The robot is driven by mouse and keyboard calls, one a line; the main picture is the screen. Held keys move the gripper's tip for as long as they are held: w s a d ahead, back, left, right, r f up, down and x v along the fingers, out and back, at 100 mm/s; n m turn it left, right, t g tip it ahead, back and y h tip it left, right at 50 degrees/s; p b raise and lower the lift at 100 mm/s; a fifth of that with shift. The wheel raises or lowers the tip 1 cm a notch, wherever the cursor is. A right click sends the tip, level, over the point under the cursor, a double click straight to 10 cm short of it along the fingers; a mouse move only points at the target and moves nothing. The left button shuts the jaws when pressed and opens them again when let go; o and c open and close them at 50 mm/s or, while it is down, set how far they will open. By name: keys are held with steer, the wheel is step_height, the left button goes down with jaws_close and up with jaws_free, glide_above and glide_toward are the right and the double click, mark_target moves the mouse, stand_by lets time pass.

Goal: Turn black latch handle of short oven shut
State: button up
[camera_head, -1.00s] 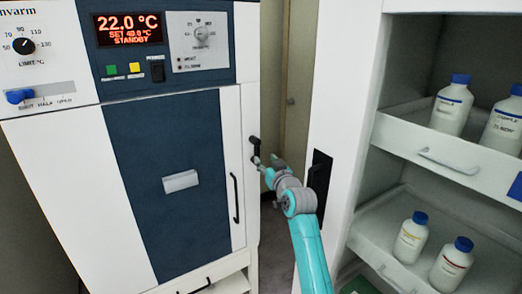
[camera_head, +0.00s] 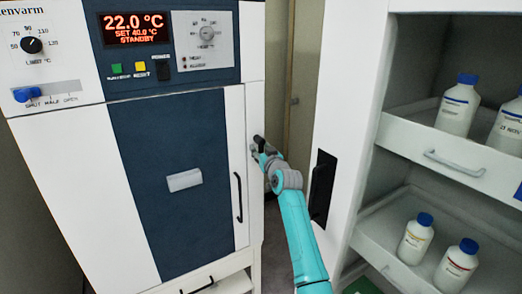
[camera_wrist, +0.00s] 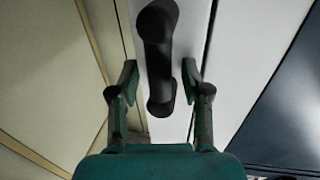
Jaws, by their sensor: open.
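The short oven (camera_head: 70,190) is white with a dark blue door panel and stands at left in the head view. Its black latch handle (camera_head: 256,143) is on the narrow right edge strip, partly hidden by my gripper (camera_head: 262,150). In the wrist view the latch handle (camera_wrist: 158,55) is a black bar with rounded ends, running lengthwise down the picture on the white strip. My gripper (camera_wrist: 160,82) is open, with one green fingertip on each side of the handle. Gaps show beside the bar, so the fingers do not appear to clamp it.
A black vertical door handle (camera_head: 238,197) is left of the latch. A white cabinet at right has a black recessed handle (camera_head: 322,188) close to my arm. A narrow gap separates oven and cabinet.

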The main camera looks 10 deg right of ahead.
mark_target(249, 141)
steer(key=shift+c, duration=0.2)
jaws_close()
steer(key=shift+m, duration=0.3)
steer(key=m, duration=0.2)
steer(key=a+m+g, duration=0.1)
steer(key=m, duration=0.1)
steer(key=shift+s+r, duration=0.2)
steer(key=m, duration=0.2)
steer(key=a+r+m+g+y, duration=0.1)
steer(key=m, duration=0.5)
steer(key=shift+s+a+r+g+y, duration=0.25)
steer(key=shift+a+r+g+y, duration=0.05)
steer(key=shift+r+y, duration=0.1)
steer(key=shift+r+m+y, duration=0.2)
steer(key=shift+m, duration=0.55)
steer(key=shift+r+m+y, duration=0.2)
steer(key=shift+m, duration=0.55)
